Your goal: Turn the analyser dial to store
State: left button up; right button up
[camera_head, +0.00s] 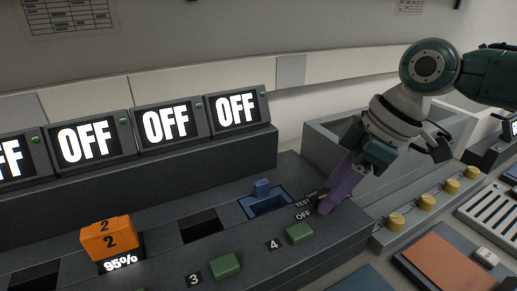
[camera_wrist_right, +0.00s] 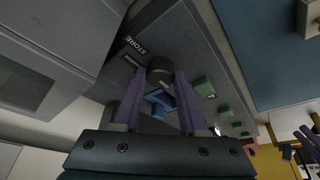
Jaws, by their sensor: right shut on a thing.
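The analyser dial (camera_wrist_right: 160,70) is a dark round knob between the two purple fingers of my right gripper (camera_wrist_right: 158,88) in the right wrist view. My right gripper (camera_head: 338,192) is shut on it, at the right end of the dark console (camera_head: 335,242). In the head view the fingers hide the dial. The labels TEST and OFF (camera_head: 304,208) show to its left, with a small partly hidden label above them. In the wrist view the label STORE (camera_wrist_right: 134,45) lies beside the dial. I cannot tell where the dial points. My left gripper is not in view.
Screens reading OFF (camera_head: 237,108) stand behind the console. An orange block marked 2 (camera_head: 108,240) sits in a slot above a 95% display. Green buttons (camera_head: 300,233) line the front. A blue slot piece (camera_head: 265,200) is left of the dial. Yellow knobs (camera_head: 427,202) stand at right.

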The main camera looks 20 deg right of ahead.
grip_shut()
